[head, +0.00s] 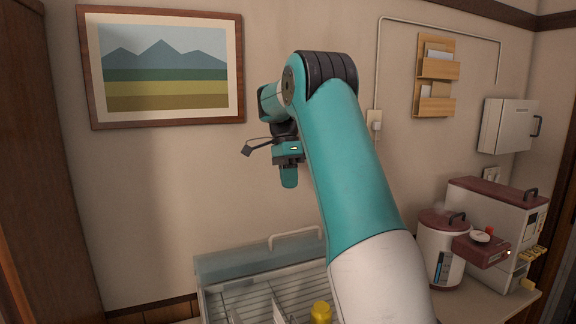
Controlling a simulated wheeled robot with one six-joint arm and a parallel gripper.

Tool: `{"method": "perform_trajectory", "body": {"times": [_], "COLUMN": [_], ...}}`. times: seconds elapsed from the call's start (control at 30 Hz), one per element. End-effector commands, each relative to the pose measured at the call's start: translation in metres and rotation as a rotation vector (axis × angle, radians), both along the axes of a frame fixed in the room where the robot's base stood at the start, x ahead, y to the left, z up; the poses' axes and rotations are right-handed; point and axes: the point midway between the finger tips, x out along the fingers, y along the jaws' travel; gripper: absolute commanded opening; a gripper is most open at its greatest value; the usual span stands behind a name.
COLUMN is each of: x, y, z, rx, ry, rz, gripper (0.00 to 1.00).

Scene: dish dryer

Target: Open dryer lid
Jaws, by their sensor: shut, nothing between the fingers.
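The dish dryer (206,301) stands low in the head view, cut off by the bottom edge and partly hidden by my arm. A bluish see-through panel (225,263), which looks like its lid, is at the dryer's back. A pale arched handle (296,237) rises at the panel's upper edge. The wire rack inside is visible; I cannot tell how far the lid is open. My gripper (289,179) hangs pointing down, shut and empty, in front of the wall. In the picture it is above the handle and apart from it.
A yellow item (320,312) and pale dishes are in the rack. A round cooker (441,252) and a maroon-topped machine (497,215) stand on the counter at right. A framed picture (165,68), wooden letter rack (436,75) and white box (506,126) hang on the wall.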

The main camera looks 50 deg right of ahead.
Motion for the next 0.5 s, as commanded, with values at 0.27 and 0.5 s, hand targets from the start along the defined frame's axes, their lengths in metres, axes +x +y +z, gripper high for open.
{"method": "perform_trajectory", "body": {"times": [0.27, 0.5], "x": [0.002, 0.008], "y": [0.001, 0.026], "z": [0.006, 0.003], "rx": [0.0, -0.002], "ry": [0.0, -0.018], "rz": [0.002, 0.16], "gripper": [0.0, 0.0]}}
